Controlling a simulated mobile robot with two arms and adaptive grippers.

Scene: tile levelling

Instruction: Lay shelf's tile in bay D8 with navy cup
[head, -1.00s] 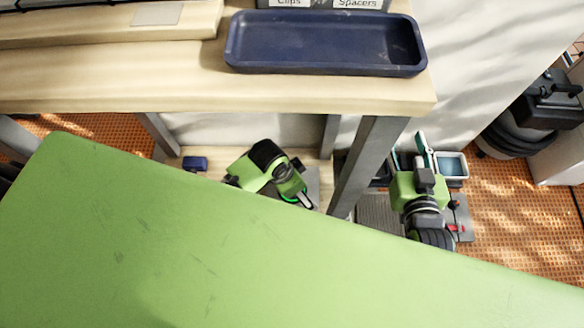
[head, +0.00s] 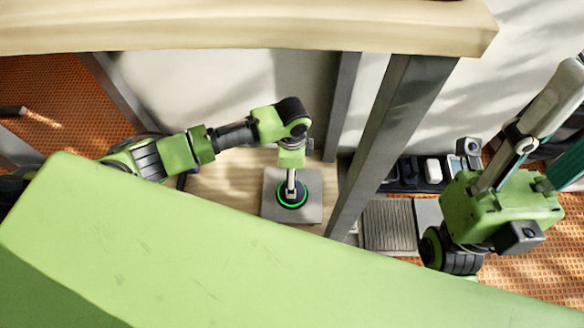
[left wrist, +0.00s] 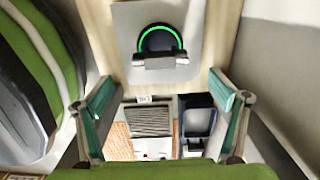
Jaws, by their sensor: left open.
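A grey square tile (head: 312,212) lies on the low wooden shelf, and it shows at the top of the left wrist view (left wrist: 125,30). A dark round suction cup (head: 284,200) with a lit green ring sits on the tile. In the left wrist view the cup (left wrist: 157,40) has a grey handle across it. My left gripper (head: 291,188) is over the cup in the head view. Its teal fingers (left wrist: 162,105) are wide apart in the wrist view, and nothing is between them. My right gripper (head: 562,125) is at the far right, fingers apart and empty. Bay D8 is not in view.
The wooden bench (head: 240,30) overhangs the shelf. A grey metal leg (head: 385,140) stands just right of the tile. A ribbed grey mat (head: 388,226) and dark trays (head: 405,175) lie further right. My green body covers the foreground.

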